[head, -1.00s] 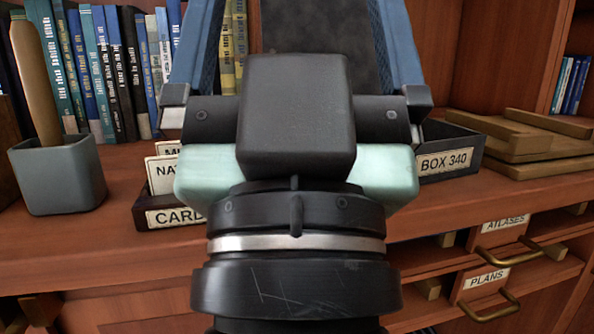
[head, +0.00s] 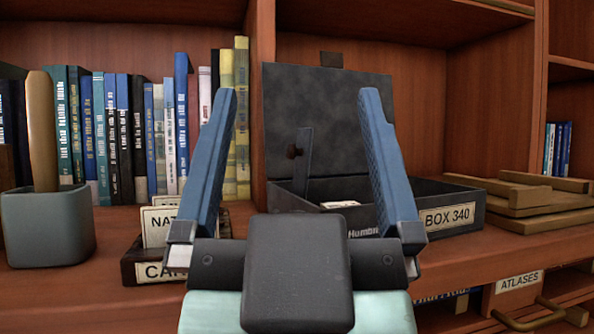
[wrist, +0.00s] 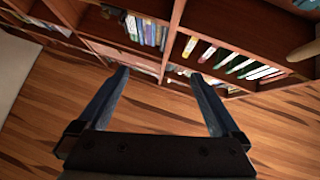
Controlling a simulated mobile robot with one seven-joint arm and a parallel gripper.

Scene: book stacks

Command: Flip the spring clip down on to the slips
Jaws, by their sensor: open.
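The dark archive box (head: 450,189) labelled BOX 340 stands on the shelf ledge, with its grey lid (head: 330,115) raised upright at the back. The spring clip (head: 304,160) looks like a thin dark upright bar with a brown knob, standing inside the box at the left. Pale slips (head: 340,204) show low in the box; my gripper hides part of the box front. My gripper (head: 299,95) is open and empty, its two blue fingers pointing up in front of the box, with the clip seen between them. The wrist view shows the open fingers (wrist: 160,74) too, but I cannot make out the box there.
A card tray (head: 150,268) with white tabs stands left of the box. A grey pot (head: 48,228) holding a wooden rod is farther left. Books (head: 125,130) line the back. Wooden boards (head: 530,200) lie right of the box. Drawers sit below the ledge.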

